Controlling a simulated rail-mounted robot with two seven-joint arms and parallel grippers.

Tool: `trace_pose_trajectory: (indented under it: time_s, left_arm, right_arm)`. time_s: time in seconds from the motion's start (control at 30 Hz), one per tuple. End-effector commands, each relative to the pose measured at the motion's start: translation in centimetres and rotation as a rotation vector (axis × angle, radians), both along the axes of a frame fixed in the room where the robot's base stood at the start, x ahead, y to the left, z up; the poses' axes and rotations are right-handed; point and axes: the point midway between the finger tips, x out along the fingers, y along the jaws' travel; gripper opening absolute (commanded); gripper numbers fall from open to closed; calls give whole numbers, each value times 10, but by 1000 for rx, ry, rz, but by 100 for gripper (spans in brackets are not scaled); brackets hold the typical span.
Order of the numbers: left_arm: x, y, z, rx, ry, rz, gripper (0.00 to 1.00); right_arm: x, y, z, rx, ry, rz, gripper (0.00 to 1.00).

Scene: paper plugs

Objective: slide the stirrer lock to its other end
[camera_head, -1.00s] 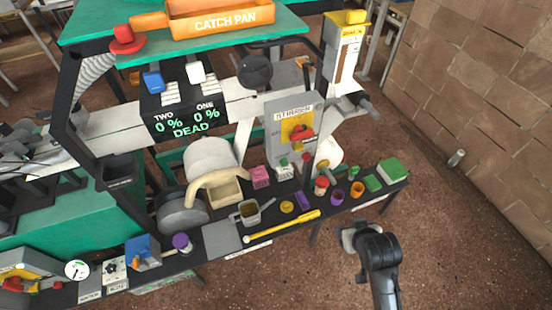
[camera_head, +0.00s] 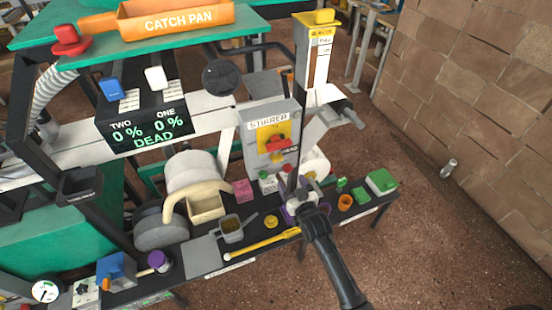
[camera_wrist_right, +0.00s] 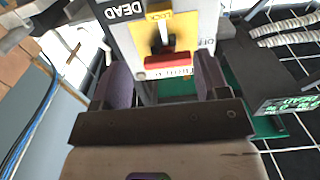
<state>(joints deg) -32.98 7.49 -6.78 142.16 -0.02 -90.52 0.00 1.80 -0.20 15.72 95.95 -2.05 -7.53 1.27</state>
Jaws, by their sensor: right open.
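The stirrer box (camera_head: 270,140) is a grey upright box on the bench, labelled STIRRER. Its front has a yellow plate with a red handle (camera_head: 278,146). In the right wrist view the yellow plate (camera_wrist_right: 182,32) reads LOCK and has a dark slot, with the red piece (camera_wrist_right: 168,61) at the slot's end near my fingers. OFF and DEAD are printed beside it. My right gripper (camera_head: 297,184) is below and in front of the box. Its grey fingers are apart and empty in the right wrist view (camera_wrist_right: 165,84), one on each side of the red piece's line. My left gripper is out of view.
The bench front holds a pink block (camera_head: 242,189), a grey pot (camera_head: 231,230), a yellow bar (camera_head: 262,243), an orange cup (camera_head: 345,202) and a green box (camera_head: 381,181).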

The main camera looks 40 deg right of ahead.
Motion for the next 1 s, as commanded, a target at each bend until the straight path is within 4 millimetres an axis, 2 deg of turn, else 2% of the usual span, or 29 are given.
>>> trace_pose_trajectory:
  time_s: [0.4, 0.6, 0.8, 1.0]
  left_arm:
    - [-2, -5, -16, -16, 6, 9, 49]
    - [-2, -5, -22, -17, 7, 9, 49]
    - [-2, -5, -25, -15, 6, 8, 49]
    - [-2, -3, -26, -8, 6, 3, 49]
  right_arm:
    - [74, -21, 0, 1, -1, 0, 68]
    - [101, -29, -1, 1, 0, 0, 68]
    - [116, -33, 0, 1, 1, 0, 68]
    - [121, -35, 0, 2, 2, 0, 68]
